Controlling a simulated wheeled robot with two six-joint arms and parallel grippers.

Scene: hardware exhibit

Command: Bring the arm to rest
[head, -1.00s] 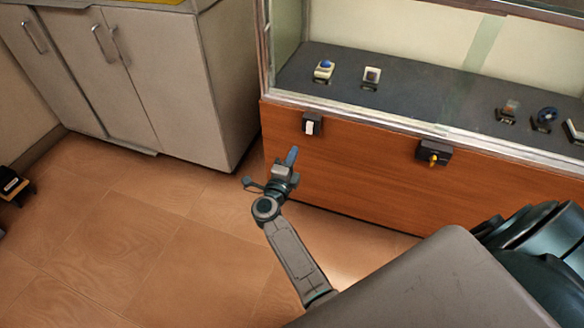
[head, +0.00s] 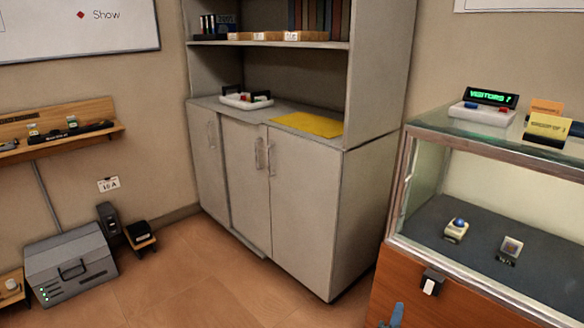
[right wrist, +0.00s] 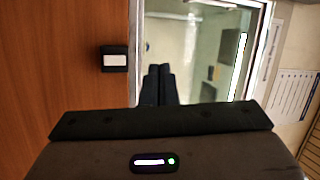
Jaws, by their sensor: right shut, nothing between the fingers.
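My right gripper (head: 392,318) shows only as a blue tip at the bottom edge of the head view, in front of the display case's wooden front (head: 455,312). In the right wrist view its two dark fingers (right wrist: 158,84) lie together, shut and empty. The wrist view shows the wooden panel (right wrist: 55,50) and a white switch in a dark mount (right wrist: 116,59) to the left of the fingers, apart from them. The same switch (head: 432,284) is right of the tip in the head view. My left gripper is not in view.
The glass case (head: 470,150) holds small devices. A grey cabinet (head: 310,210) stands in the corner. A grey box with green lights (head: 70,268) and a small dark device (head: 140,232) sit low at the left. The floor (head: 230,295) between is clear.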

